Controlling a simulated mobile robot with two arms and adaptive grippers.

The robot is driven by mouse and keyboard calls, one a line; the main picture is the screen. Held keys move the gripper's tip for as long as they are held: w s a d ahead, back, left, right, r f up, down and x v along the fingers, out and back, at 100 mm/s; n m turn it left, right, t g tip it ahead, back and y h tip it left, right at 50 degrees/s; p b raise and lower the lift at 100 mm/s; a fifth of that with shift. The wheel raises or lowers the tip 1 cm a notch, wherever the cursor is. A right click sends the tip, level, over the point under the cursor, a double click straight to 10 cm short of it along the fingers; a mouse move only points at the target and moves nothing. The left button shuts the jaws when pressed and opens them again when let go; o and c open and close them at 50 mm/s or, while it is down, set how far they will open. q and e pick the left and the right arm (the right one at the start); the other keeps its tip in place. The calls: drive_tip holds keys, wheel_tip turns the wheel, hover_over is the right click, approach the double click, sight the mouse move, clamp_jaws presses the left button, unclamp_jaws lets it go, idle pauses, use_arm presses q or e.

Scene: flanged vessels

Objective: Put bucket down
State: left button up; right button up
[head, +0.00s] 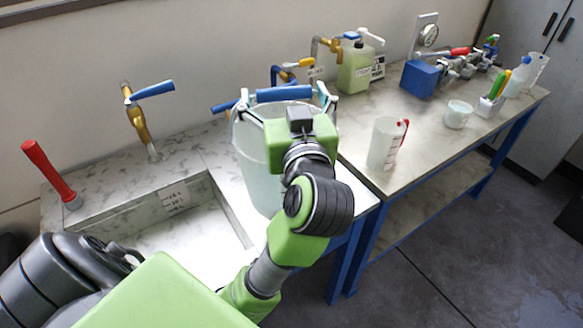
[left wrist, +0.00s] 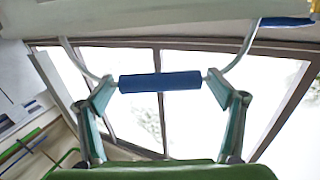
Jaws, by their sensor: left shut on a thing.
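The bucket is a pale translucent pail (head: 256,172) with a wire bail and a blue handle grip (head: 283,94). It is upright over the counter strip right of the sink. My arm hides part of its body, and I cannot tell whether its base touches the counter. My left gripper (head: 283,97) is at the top of the bucket, shut on the blue handle grip. In the left wrist view the blue grip (left wrist: 160,82) lies crosswise between the two fingers, with bail wires running from both ends. My right gripper is not in view.
The sink basin (head: 165,235) lies left of the bucket, with a brass tap (head: 138,118) behind and a red-handled tool (head: 50,172) at its left. On the right table (head: 425,150) stand a measuring jug (head: 384,145), a green jerrycan (head: 355,70) and a small white cup (head: 458,114).

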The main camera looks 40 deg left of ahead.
use_arm(q)
drive_tip(key=shift+w+a+r, duration=0.1)
drive_tip(key=shift+w, duration=0.45)
drive_tip(key=w+a+f, duration=0.5)
drive_tip(key=w+f, duration=0.6)
drive_tip(key=f, duration=0.1)
drive_tip(key=shift+p, duration=0.45)
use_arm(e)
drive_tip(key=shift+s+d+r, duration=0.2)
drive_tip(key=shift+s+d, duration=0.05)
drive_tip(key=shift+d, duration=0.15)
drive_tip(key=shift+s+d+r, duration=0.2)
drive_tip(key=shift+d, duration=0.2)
use_arm(q)
drive_tip(key=shift+f, duration=0.1)
drive_tip(key=o, duration=1.9)
drive_tip(key=shift+f, duration=0.35)
drive_tip(key=shift+o, duration=0.6)
drive_tip(key=shift+s+d+r, duration=0.1)
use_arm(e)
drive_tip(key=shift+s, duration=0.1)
